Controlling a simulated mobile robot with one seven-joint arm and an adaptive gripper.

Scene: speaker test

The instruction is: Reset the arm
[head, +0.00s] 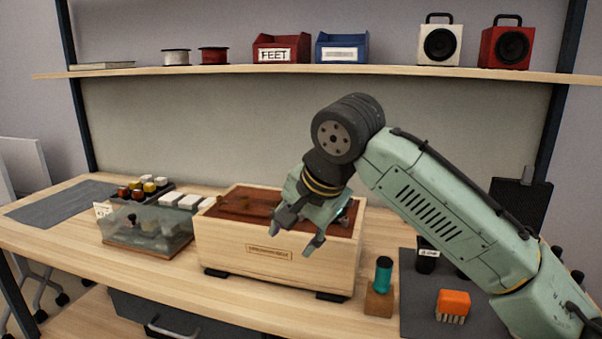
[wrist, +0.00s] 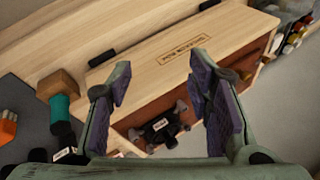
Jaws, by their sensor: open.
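My gripper (head: 297,232) is open and empty in the head view, hanging in front of and above the wooden box (head: 280,262). My arm reaches in from the right and bends down at the wrist. In the wrist view, the two fingers of my gripper (wrist: 160,95) stand wide apart with nothing between their tips. The wooden box (wrist: 190,45) with its label lies beyond them. A small dark device with several knobs (wrist: 160,127) lies on the reddish-brown top of the box, lower between the fingers.
A clear-lidded case (head: 147,230) stands left of the box. A teal cylinder on a wooden block (head: 381,278) and an orange brush-like piece (head: 453,304) are to the right. A shelf (head: 225,70) above holds two speakers (head: 439,44) and bins. The front left table is clear.

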